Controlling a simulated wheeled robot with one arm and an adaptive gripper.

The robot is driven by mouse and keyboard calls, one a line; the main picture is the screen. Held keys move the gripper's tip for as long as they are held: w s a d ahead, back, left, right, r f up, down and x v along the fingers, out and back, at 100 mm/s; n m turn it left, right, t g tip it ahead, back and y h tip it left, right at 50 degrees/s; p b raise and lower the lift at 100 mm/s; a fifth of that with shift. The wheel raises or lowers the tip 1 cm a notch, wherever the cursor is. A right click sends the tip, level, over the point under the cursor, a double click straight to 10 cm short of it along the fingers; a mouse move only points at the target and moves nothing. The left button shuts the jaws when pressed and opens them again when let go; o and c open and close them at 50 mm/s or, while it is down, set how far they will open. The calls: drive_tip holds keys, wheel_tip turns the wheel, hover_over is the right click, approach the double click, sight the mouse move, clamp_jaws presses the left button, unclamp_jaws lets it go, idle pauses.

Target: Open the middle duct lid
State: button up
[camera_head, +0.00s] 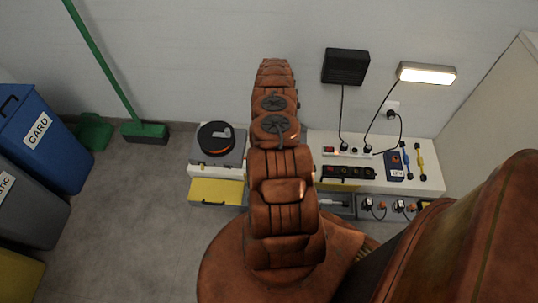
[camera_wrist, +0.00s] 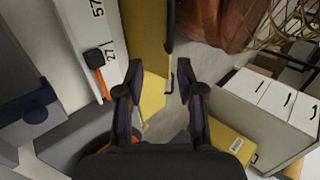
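My gripper (camera_wrist: 160,76) is open in the wrist view, its two dark fingers apart with nothing between them. A yellow panel (camera_wrist: 144,35) with a dark handle or bar along its right edge lies just beyond the fingertips. A smaller yellow surface (camera_wrist: 153,95) shows between the fingers. In the head view my arm hides the gripper and the middle of the white bench (camera_head: 425,180). I cannot pick out a middle duct lid for certain in either view.
A yellow drawer front (camera_head: 215,191) is under the bench's left end, with a grey case and an orange-black reel (camera_head: 215,137) above. Power strips (camera_head: 348,172) and cables are on the right.

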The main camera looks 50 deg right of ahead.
drive_tip(key=v, duration=0.3)
idle(0.8)
